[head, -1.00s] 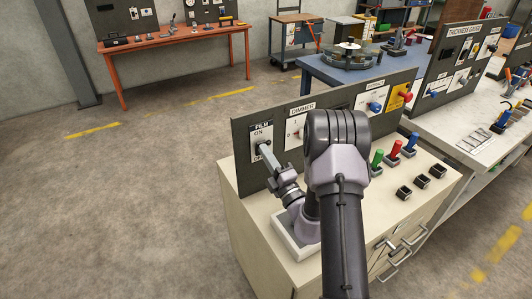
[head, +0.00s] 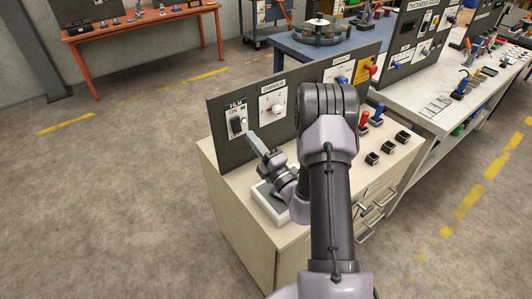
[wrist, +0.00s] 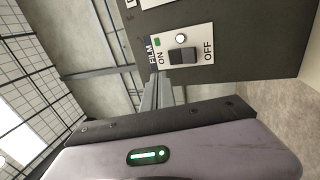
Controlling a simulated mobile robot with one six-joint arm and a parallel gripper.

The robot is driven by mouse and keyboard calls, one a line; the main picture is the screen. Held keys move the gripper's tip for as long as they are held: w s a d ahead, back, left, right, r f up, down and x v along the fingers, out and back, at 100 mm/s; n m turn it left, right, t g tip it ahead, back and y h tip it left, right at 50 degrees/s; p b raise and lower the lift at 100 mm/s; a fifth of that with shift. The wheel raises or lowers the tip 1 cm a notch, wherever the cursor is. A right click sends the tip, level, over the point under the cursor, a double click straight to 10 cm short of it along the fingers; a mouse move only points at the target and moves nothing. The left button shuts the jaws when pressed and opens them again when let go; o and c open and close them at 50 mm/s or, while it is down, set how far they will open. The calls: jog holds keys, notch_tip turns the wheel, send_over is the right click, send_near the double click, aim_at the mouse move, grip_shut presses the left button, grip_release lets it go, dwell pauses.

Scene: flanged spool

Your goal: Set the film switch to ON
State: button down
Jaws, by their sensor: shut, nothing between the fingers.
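The film switch (head: 238,126) is a black rocker on a white plate marked FILM, at the left end of the dark upright panel. In the wrist view the rocker (wrist: 183,56) lies between the printed words ON and OFF, with a green patch near ON and a white round part beside it. I cannot tell for sure which side of the rocker is pressed. My gripper (head: 251,138) is shut and empty, with its tips just in front of and below the plate, apart from the rocker. The fingers also show in the wrist view (wrist: 153,92).
The dimmer plate (head: 273,104) with a white knob is right of the film plate. Farther right are a blue control and a red button on yellow. Red and blue handles and black sockets stand on the cream cabinet (head: 225,185). Open floor lies to the left.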

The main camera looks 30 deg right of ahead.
jog(key=s, duration=0.6)
jog(key=shift+d+f+b, duration=0.15)
jog(key=shift+d+b, duration=0.15)
jog(key=shift+d, duration=0.05)
